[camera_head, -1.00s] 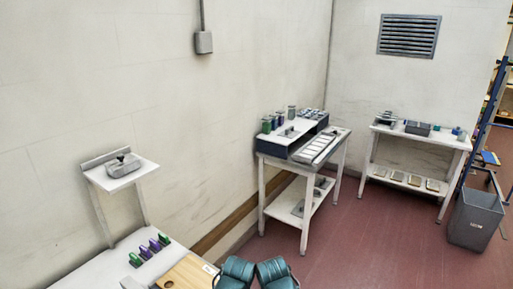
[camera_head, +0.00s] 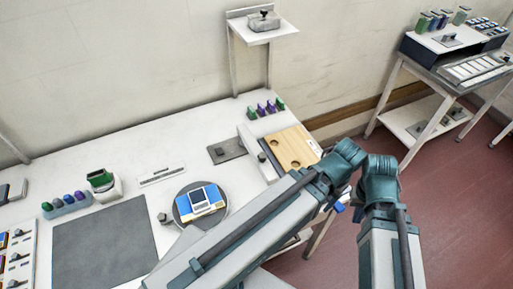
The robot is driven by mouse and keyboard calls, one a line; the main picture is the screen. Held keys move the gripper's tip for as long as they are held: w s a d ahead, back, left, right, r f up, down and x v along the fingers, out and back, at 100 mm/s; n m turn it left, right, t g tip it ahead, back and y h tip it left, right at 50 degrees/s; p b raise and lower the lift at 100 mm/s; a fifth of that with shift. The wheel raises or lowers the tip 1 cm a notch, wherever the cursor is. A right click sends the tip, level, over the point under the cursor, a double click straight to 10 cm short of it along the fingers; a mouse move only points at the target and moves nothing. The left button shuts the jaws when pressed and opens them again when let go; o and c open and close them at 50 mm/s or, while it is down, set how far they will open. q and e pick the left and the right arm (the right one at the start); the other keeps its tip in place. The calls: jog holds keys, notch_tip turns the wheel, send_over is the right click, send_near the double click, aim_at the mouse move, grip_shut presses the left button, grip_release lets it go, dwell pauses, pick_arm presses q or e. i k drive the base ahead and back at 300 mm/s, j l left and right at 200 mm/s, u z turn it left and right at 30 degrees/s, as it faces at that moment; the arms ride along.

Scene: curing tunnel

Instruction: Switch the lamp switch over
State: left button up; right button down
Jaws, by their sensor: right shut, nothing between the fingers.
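A grey box with a small black lever-like part on top (camera_head: 263,19) sits on the small wall shelf at the top. It looks like a switch, but I cannot tell for sure that it is the lamp switch or which way it is set. A flat grey plate with a small knob (camera_head: 228,149) lies on the white table. My right arm (camera_head: 245,225) reaches across the lower right, with its teal elbow beside the wooden board. My right gripper is shut and empty, well below the shelf, its fingers hard to make out. My left gripper is not in view.
The white table (camera_head: 130,145) holds a dark mat (camera_head: 104,245), a round dark plate with a blue-and-white device (camera_head: 200,202), a wooden board (camera_head: 292,150) and several small coloured pieces. A second bench (camera_head: 425,68) stands at the upper right. Red floor lies between.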

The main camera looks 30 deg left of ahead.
aim_at(219, 150)
jog(key=u, duration=1.5)
jog(key=k+z, duration=0.15)
jog(key=k+u, duration=0.15)
jog(key=i+z, duration=0.4)
jog(key=j, duration=0.05)
